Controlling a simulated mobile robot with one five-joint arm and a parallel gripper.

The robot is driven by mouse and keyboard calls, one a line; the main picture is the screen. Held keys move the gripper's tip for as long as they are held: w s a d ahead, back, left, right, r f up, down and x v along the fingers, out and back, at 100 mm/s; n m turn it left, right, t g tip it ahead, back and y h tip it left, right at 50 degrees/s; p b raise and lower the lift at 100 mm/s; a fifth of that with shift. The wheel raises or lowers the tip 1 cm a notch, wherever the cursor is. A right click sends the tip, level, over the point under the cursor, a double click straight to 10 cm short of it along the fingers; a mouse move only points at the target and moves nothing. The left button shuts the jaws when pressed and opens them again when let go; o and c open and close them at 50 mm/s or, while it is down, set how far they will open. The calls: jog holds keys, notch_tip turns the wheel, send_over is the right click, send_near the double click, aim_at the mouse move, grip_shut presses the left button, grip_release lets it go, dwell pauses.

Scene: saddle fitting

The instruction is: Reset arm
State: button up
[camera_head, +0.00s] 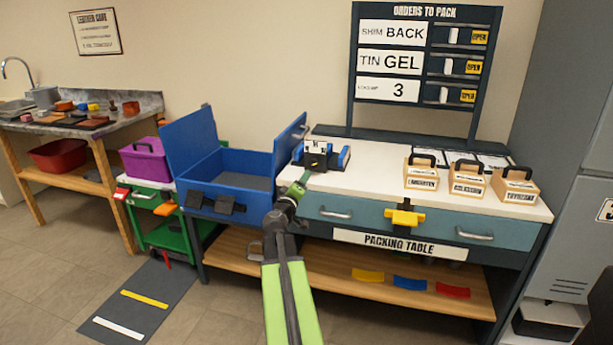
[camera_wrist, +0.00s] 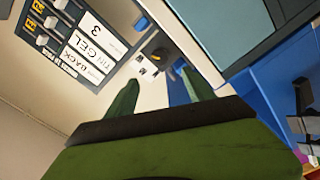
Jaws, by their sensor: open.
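My green arm reaches up from the bottom centre of the head view. My gripper (camera_head: 303,180) is at the left front edge of the packing table (camera_head: 385,168), just in front of a dark and blue device (camera_head: 322,154) with white labels. In the wrist view, the two green fingers of my gripper (camera_wrist: 160,88) stand apart with nothing between them. The device (camera_wrist: 152,60) shows beyond the fingertips, apart from them in that view. In the head view I cannot tell whether the fingers touch it.
An open blue box (camera_head: 235,205) stands left of my gripper. Three wooden caddies (camera_head: 468,183) stand on the table's right side. A yellow clip (camera_head: 404,217) sits on the drawer front. The orders board (camera_head: 420,65) stands behind. A green cart (camera_head: 165,232) is at left. The table's middle is clear.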

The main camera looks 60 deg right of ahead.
jog(key=v, duration=0.2)
jog(key=shift+s+a, duration=0.1)
jog(key=shift+a, duration=0.25)
